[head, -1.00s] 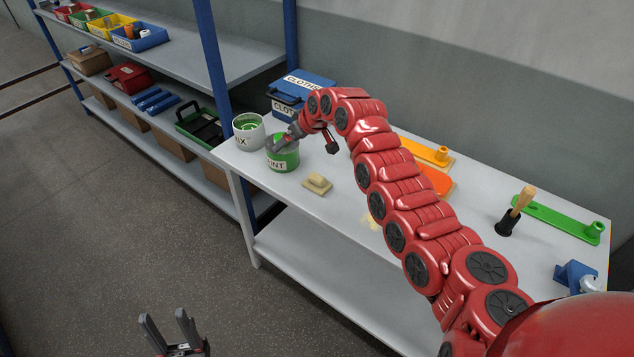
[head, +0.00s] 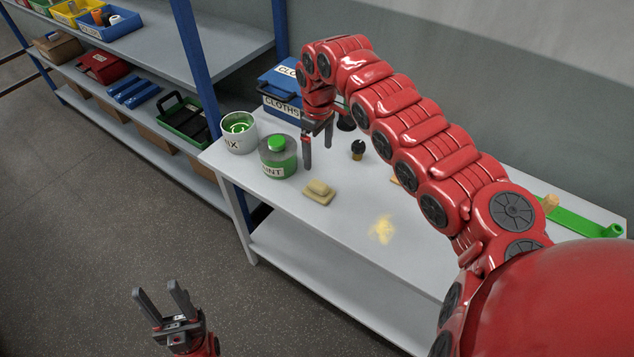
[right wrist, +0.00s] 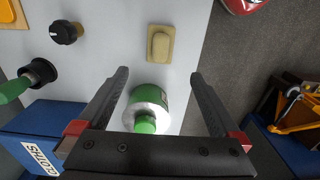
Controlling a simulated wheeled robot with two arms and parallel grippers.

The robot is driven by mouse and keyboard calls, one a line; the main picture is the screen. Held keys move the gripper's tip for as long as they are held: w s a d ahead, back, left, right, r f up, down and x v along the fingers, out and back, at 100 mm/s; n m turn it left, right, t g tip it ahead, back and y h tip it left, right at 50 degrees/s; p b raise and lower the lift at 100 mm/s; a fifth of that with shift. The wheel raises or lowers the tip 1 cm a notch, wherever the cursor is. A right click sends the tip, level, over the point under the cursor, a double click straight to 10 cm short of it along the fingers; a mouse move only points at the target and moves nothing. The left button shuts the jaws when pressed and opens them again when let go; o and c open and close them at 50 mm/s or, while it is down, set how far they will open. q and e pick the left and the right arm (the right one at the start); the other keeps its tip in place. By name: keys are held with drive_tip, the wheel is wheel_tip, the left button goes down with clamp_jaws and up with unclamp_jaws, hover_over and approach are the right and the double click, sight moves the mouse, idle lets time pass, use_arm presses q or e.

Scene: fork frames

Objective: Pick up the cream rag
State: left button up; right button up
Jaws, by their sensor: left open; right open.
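The cream rag (head: 319,192) looks like a small folded pad with a smaller raised layer. It lies flat on the grey workbench, in front of the green paint jar. It also shows in the right wrist view (right wrist: 159,45), beyond my fingertips. My right gripper (head: 318,145) is open and empty above the bench, behind the rag and right of the jar. In the right wrist view its fingers (right wrist: 160,74) are spread, with the rag ahead between their lines. My left gripper (head: 156,288) is open and empty over the floor, away from the bench.
The green-lidded paint jar (head: 278,158) stands close to my right gripper, beside a white MIX pot (head: 239,132). Behind is a blue CLOTHS box (head: 281,108). A black knob (head: 357,150) and a yellowish patch (head: 382,230) are to the right. The bench front is clear.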

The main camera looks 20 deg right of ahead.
drive_tip(key=p, duration=0.2)
hover_over(319, 183)
wheel_tip(319, 183, down, 8)
drive_tip(key=shift+w+a+f, duration=0.1)
drive_tip(key=shift+a, duration=0.05)
drive_tip(key=shift+f+p, duration=0.4)
drive_tip(key=shift+p, duration=0.1)
drive_tip(key=f, duration=0.2)
drive_tip(key=f+p, duration=0.1)
drive_tip(key=shift+s+f, duration=0.2)
drive_tip(key=shift+f, duration=0.15)
drive_tip(key=shift+f+p, duration=0.3)
drive_tip(key=shift+f, duration=0.25)
drive_tip(key=c, duration=1.3)
drive_tip(key=shift+r, duration=0.15)
